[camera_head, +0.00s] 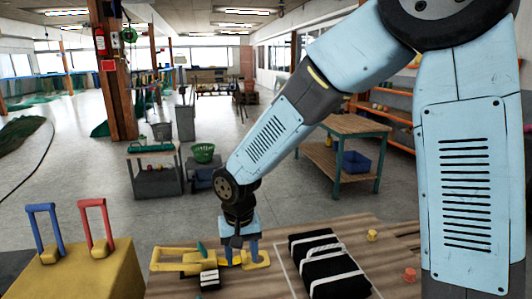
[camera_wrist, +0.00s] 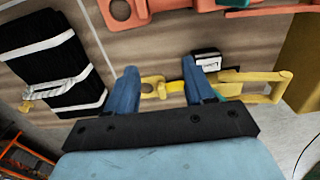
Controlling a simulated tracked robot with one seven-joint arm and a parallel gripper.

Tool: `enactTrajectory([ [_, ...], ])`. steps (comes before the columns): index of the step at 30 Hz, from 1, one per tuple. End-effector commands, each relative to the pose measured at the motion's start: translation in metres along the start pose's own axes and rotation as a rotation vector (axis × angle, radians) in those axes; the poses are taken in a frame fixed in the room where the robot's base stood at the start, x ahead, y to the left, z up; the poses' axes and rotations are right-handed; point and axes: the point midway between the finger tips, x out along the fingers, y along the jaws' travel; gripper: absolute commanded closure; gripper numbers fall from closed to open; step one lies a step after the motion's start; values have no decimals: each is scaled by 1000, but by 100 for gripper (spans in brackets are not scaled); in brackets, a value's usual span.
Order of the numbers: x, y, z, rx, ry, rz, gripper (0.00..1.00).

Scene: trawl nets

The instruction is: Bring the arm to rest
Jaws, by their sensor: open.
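My arm reaches down from the upper right to the wooden table (camera_head: 355,230) in the head view. My gripper (camera_head: 243,260) is low over a yellow tool (camera_head: 175,266) with a loop-shaped end. In the wrist view the blue fingers of my gripper (camera_wrist: 157,66) are spread apart. Part of the yellow tool (camera_wrist: 262,98) shows between and beyond them. I cannot tell whether the fingers touch it or the table.
A black strapped bundle (camera_head: 325,262) lies right of the gripper; a small black-and-white box (camera_head: 209,278) is close by. A yellow case (camera_head: 95,272) with blue and red handles stands left. Orange pieces (camera_wrist: 130,12) lie near the wrist view's top edge.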

Motion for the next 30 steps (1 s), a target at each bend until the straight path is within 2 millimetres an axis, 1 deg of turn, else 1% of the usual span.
enactTrajectory([
  [11, -34, 50, -1, 37, 62, 34, 47],
  [14, -49, 68, 1, 51, 87, 46, 47],
  [16, -62, 84, 4, 64, 110, 56, 47],
  [23, -106, 138, 24, 108, 184, 81, 47],
  [30, -146, 186, 57, 153, 261, 91, 47],
])
